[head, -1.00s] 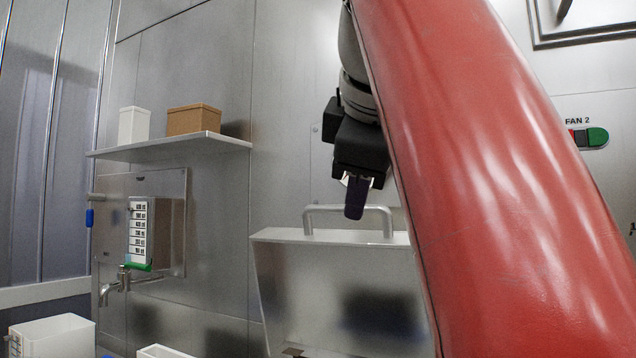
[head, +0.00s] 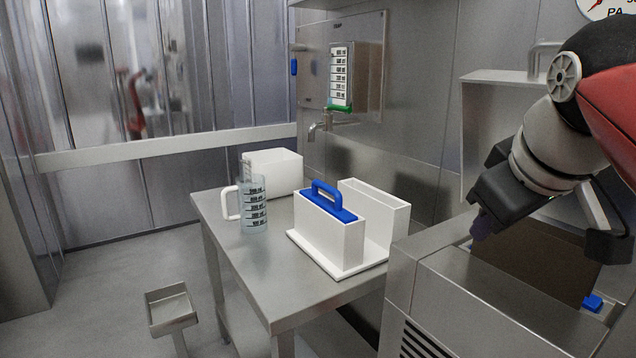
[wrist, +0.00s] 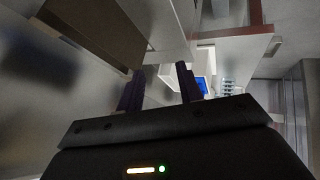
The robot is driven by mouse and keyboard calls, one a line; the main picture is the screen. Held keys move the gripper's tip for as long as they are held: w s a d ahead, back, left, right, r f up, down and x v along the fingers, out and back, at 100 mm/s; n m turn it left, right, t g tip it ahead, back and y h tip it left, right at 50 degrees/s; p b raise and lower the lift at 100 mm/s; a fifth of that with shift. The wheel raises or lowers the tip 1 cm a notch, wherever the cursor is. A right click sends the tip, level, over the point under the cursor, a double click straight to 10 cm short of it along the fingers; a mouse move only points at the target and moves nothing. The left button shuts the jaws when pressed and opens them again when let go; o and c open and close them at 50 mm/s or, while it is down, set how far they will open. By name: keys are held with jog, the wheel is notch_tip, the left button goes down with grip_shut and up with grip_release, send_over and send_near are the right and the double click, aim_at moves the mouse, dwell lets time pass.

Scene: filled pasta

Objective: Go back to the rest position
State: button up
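My gripper (head: 482,226) hangs at the right in the head view, above the steel machine and left of its brown box-shaped part (head: 535,262). In the wrist view my gripper (wrist: 157,80) shows its two dark fingers spread apart with nothing between them. It is open and empty. My arm reaches in from the right edge of the head view.
The steel table (head: 262,292) holds a clear measuring jug (head: 254,205), a white bin (head: 277,170) and a white holder with a blue-handled block (head: 330,225). The steel machine (head: 480,305) stands at front right. Floor is clear at left, except a small steel tray (head: 172,308).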

jog(key=s+a+f+m, duration=0.1)
jog(key=s+a+f, duration=0.1)
jog(key=f, duration=0.6)
jog(key=s+a+f+m+g+y, duration=0.1)
jog(key=s+a+f+m, duration=0.1)
jog(key=f, duration=0.7)
jog(key=s+a+f+m, duration=0.1)
jog(key=s+a+f, duration=0.1)
jog(key=f, duration=0.7)
jog(key=shift+s+m+g, duration=0.3)
jog(key=shift+s+g, duration=0.1)
jog(key=shift+s, duration=0.2)
